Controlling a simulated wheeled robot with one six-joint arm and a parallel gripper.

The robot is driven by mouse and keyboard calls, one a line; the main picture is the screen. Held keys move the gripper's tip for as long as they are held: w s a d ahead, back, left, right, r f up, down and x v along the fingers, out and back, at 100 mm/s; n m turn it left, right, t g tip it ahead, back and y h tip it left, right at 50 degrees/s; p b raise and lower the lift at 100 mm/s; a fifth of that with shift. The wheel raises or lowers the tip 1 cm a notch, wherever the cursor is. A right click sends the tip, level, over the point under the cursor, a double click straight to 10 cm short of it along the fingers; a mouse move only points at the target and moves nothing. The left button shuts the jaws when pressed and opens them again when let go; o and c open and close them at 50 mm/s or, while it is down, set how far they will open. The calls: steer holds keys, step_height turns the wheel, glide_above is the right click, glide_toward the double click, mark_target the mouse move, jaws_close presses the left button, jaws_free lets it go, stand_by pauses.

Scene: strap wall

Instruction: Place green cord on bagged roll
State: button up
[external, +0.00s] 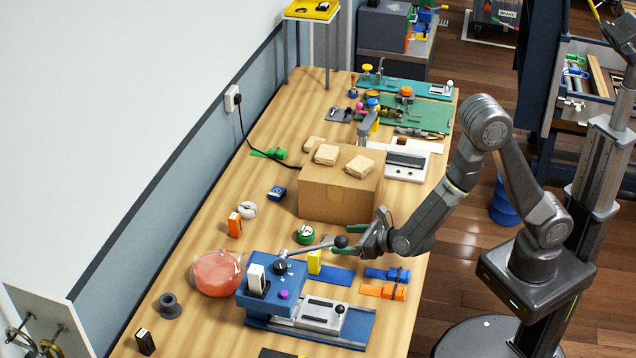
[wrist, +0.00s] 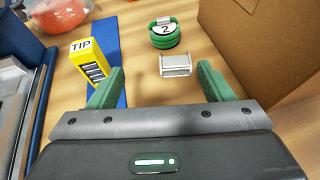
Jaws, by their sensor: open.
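A cardboard box (external: 339,194) with paper packets stands close behind my gripper. A blue lever fixture (external: 270,305) stands in front, its lever reaching toward the gripper. A yellow TIP block (wrist: 88,60) and a small silver bracket (wrist: 176,66) lie near the cord.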

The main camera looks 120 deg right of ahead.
mark_target(314, 236)
steer(key=p+x, duration=0.1)
steer(key=x, duration=0.6)
steer(key=shift+p, duration=0.3)
steer(key=d, duration=0.1)
steer(key=d+p, duration=0.1)
steer(key=w+d+f+p, duration=0.1)
steer(key=shift+w+d, duration=0.15)
steer(key=shift+d, duration=0.15)
steer(key=shift+w+d+f+p, duration=0.35)
steer(key=shift+d+f+p, duration=0.05)
steer(key=shift+d, duration=0.1)
steer(key=c, duration=1.2)
steer(key=shift+o, duration=0.2)
steer(key=shift+r, duration=0.1)
